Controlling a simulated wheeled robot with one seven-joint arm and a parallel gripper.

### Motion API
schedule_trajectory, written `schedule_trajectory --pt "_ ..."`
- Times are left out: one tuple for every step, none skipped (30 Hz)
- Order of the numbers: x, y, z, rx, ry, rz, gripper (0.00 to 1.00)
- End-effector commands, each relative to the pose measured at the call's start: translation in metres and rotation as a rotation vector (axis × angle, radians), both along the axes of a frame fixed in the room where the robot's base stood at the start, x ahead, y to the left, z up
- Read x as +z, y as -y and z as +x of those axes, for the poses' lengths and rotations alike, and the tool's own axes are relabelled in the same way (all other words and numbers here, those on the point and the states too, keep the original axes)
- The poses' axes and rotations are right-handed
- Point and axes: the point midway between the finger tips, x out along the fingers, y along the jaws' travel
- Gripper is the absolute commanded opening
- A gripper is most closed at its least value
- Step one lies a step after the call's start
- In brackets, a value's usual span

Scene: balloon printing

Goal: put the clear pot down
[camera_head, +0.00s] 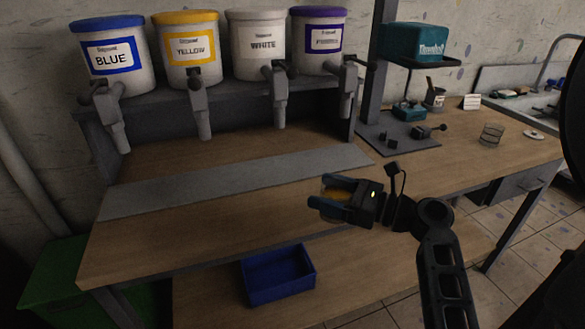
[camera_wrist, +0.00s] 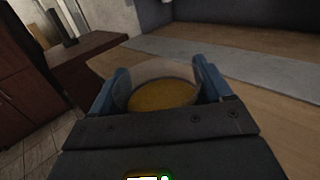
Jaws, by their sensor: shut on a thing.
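My gripper (camera_head: 328,195) is over the wooden workbench (camera_head: 220,225), near its front edge. Its two blue fingers are shut on the clear pot (camera_head: 336,193), which holds something yellow-orange. In the wrist view the clear pot (camera_wrist: 160,90) sits between the fingers (camera_wrist: 162,85), with its rim upward and the yellow-orange contents low inside. I cannot tell whether the pot's underside touches the bench.
Blue, yellow, white and purple labelled buckets with taps stand on a dark shelf (camera_head: 230,95) at the back. A grey strip (camera_head: 240,180) runs along the bench below them. A blue bin (camera_head: 278,275) is lower at the front.

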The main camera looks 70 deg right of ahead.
Motion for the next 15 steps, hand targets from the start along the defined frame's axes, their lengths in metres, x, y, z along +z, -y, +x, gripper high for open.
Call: schedule_trajectory --pt "-0.011 -0.017 0.01 0.011 -0.003 0.009 0.34" --pt "-0.018 -0.027 0.017 0.014 -0.003 0.009 0.34" --pt "-0.027 -0.041 0.026 0.017 -0.003 0.009 0.34" --pt "-0.036 -0.053 0.034 0.021 -0.003 0.01 0.34" --pt "-0.044 -0.064 0.042 0.024 -0.004 0.011 0.34" --pt "-0.055 -0.081 0.054 0.027 -0.004 0.012 0.34" --pt "-0.063 -0.092 0.063 0.03 -0.003 0.011 0.34" --pt "-0.072 -0.105 0.071 0.033 -0.004 0.011 0.34" --pt "-0.083 -0.12 0.082 0.036 -0.004 0.01 0.34" --pt "-0.091 -0.131 0.091 0.038 -0.003 0.01 0.34" --pt "-0.099 -0.143 0.099 0.04 -0.004 0.009 0.34" --pt "-0.109 -0.157 0.11 0.044 -0.003 0.009 0.34" --pt "-0.116 -0.168 0.117 0.046 -0.003 0.01 0.34" --pt "-0.124 -0.178 0.125 0.047 -0.003 0.009 0.34" --pt "-0.133 -0.191 0.134 0.049 -0.003 0.008 0.34"
